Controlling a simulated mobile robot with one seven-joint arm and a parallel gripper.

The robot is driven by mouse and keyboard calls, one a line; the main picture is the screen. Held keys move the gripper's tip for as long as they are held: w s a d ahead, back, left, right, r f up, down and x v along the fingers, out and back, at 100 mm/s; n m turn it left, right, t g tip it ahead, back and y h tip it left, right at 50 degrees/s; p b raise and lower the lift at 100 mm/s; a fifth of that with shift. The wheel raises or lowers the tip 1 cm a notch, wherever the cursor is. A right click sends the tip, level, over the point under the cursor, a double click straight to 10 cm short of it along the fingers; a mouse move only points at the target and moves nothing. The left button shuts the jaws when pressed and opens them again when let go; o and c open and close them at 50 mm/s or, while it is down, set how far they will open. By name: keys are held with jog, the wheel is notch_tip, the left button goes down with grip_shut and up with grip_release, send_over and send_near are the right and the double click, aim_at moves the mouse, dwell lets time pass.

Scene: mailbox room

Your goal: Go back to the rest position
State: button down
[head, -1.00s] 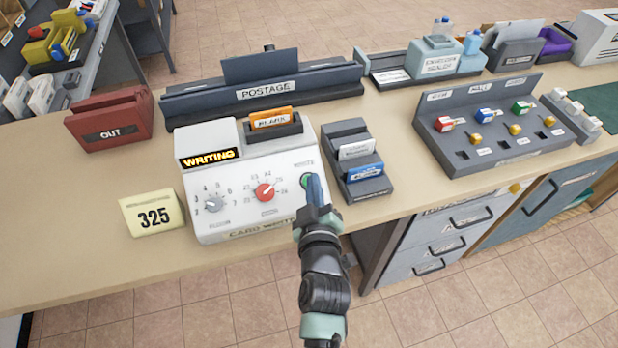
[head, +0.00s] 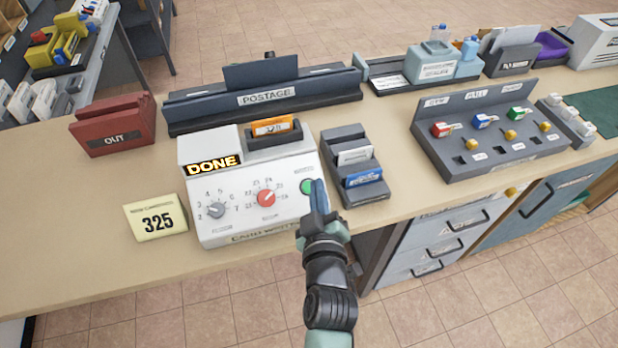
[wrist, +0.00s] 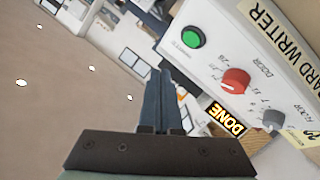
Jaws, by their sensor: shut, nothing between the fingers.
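My gripper (head: 319,196) is shut and empty, at the front right corner of the white card writer (head: 210,146). Its fingertips are close to the green button (head: 307,187) but leave it uncovered. In the wrist view the shut fingers (wrist: 162,100) point past the machine, with the green button (wrist: 193,37) clear of them. The card writer's display (head: 213,165) reads DONE. An orange card (head: 272,126) stands in its top slot. The grey dial (head: 215,210) and red dial (head: 266,197) are on its face.
A grey card rack (head: 345,132) stands right of the machine. A yellow 325 sign (head: 156,220) and red OUT tray (head: 114,125) are at left. The postage holder (head: 265,98) is behind. A key panel (head: 487,163) is further right. The floor in front is clear.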

notch_tip(320, 180, up, 31)
jog(key=w+a+m+t, duration=0.1)
jog(key=w+m+t, duration=0.15)
jog(key=t, duration=0.35)
jog(key=s+r+m+t, duration=0.2)
jog(key=s+r, duration=0.5)
jog(key=r, duration=0.5)
jog(key=s+r+m+t+h, duration=0.1)
jog(key=s+r+m+t, duration=0.2)
jog(key=s+r, duration=0.5)
notch_tip(320, 180, up, 4)
jog(key=shift+d+f+t, duration=0.15)
jog(key=shift+d+t, duration=0.05)
jog(key=shift+t, duration=0.1)
jog(key=shift+f, duration=0.1)
